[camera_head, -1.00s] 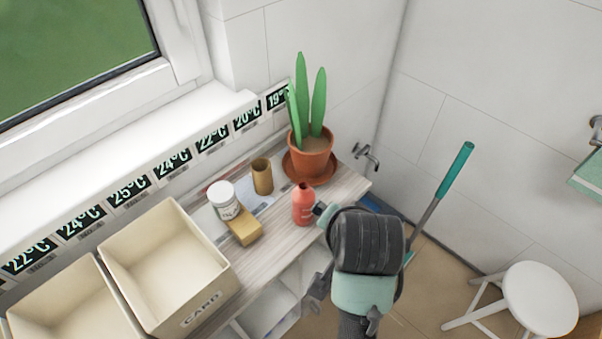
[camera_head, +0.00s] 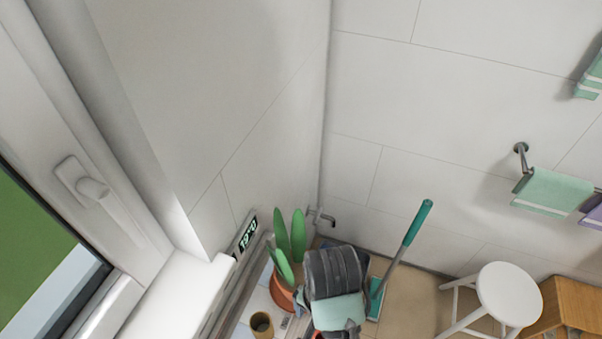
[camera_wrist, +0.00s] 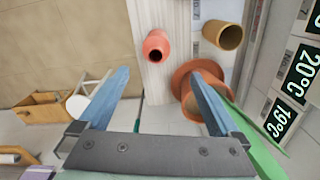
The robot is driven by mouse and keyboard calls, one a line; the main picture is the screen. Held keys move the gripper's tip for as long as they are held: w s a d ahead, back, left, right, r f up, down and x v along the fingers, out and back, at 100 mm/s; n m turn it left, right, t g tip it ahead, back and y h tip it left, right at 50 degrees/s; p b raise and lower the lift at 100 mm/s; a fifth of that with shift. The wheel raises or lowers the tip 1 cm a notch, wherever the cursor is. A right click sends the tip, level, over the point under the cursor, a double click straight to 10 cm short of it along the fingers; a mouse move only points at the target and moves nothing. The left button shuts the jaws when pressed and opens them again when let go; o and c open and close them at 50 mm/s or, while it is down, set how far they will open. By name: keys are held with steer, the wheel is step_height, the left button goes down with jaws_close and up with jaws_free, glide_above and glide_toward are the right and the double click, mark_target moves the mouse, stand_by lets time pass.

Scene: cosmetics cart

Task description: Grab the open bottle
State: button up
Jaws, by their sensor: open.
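The open bottle (camera_wrist: 157,46) is red, with a dark round opening at its top that faces the wrist camera. In the wrist view it stands upright on the pale wooden cart top (camera_wrist: 163,80), at the upper middle. My gripper (camera_wrist: 158,74) is open and empty, its two bluish fingers spread wide apart. The bottle shows beyond the fingertips, roughly in line with the gap, and is apart from both. In the head view my dark wrist hides the fingers; a sliver of red at the bottom edge is too small to identify.
A brown cup (camera_wrist: 224,35) stands right of the bottle in the wrist view. A potted plant (camera_head: 284,295) on a terracotta saucer (camera_wrist: 188,78) is close to the right finger. The wall, a tap (camera_head: 322,217) and a teal-handled tool (camera_head: 403,250) lie beyond; a white stool (camera_head: 508,293) stands right.

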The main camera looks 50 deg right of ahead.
steer(key=f, duration=0.4)
steer(key=f+b, duration=0.1)
steer(key=f, duration=0.2)
steer(key=shift+s, duration=0.3)
steer(key=shift+s+a+f+p, duration=0.1)
steer(key=shift+f+p, duration=0.25)
steer(key=shift+f, duration=1.1)
steer(key=shift+s+a+f+p, duration=0.1)
steer(key=shift+f+p, duration=0.25)
steer(key=shift+f, duration=1.05)
steer(key=c, duration=1.4)
